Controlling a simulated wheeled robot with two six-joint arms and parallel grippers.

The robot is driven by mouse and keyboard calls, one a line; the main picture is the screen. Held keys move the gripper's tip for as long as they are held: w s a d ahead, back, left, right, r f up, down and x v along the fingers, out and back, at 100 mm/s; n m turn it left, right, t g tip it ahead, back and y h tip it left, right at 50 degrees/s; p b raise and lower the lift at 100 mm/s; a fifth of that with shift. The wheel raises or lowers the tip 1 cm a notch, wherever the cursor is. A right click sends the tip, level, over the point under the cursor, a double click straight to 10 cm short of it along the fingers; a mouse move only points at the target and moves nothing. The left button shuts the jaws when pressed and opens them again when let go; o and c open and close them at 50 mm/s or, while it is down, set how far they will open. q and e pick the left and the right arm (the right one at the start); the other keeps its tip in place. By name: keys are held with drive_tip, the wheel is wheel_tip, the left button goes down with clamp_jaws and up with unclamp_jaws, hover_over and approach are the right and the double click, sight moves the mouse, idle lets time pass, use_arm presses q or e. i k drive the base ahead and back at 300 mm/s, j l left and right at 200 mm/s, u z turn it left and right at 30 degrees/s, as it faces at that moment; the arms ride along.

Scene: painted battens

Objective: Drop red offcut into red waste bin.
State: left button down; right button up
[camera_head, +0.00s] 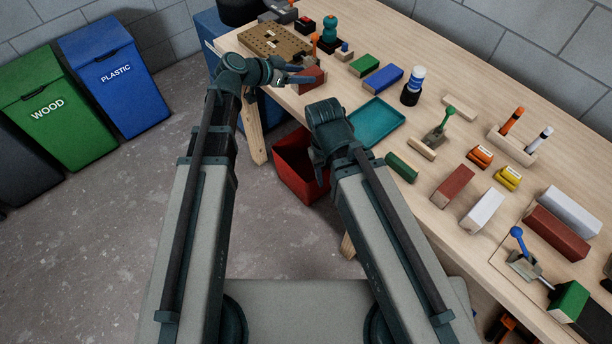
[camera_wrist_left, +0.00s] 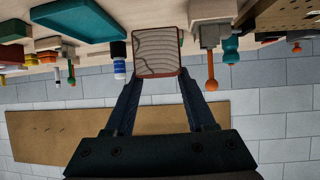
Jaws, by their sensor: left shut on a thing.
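My left gripper (camera_head: 300,75) is at the far left part of the bench, its fingers around the red offcut (camera_head: 310,82). In the left wrist view the offcut (camera_wrist_left: 157,52) sits between the two fingertips (camera_wrist_left: 157,82), with its bare wood-grain end facing the camera and red edges around it. The red waste bin (camera_head: 298,178) stands low beside the bench's front edge, partly hidden behind my right arm. The left gripper is beyond the bin, towards the back. My right arm ends above the bin's right side; its fingers are hidden.
A teal tray (camera_head: 376,122) lies near the bench edge. A pegboard block (camera_head: 272,42), a green block (camera_head: 364,65) and a blue block (camera_head: 382,79) are near the left gripper. Green wood (camera_head: 55,110) and blue plastic (camera_head: 115,75) bins stand left on open floor.

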sight(303, 177)
drive_tip(key=k+z, duration=0.15)
drive_tip(key=k, duration=0.35)
drive_tip(key=z, duration=1.25)
drive_tip(key=k+j, duration=0.15)
drive_tip(key=j, duration=0.25)
drive_tip(key=k+j, duration=0.1)
drive_tip(key=j, duration=0.3)
drive_tip(key=k+j, duration=0.15)
drive_tip(key=j, duration=0.25)
drive_tip(key=k+j, duration=0.15)
drive_tip(key=j, duration=0.25)
drive_tip(key=k+j+z, duration=0.1)
drive_tip(key=j, duration=0.25)
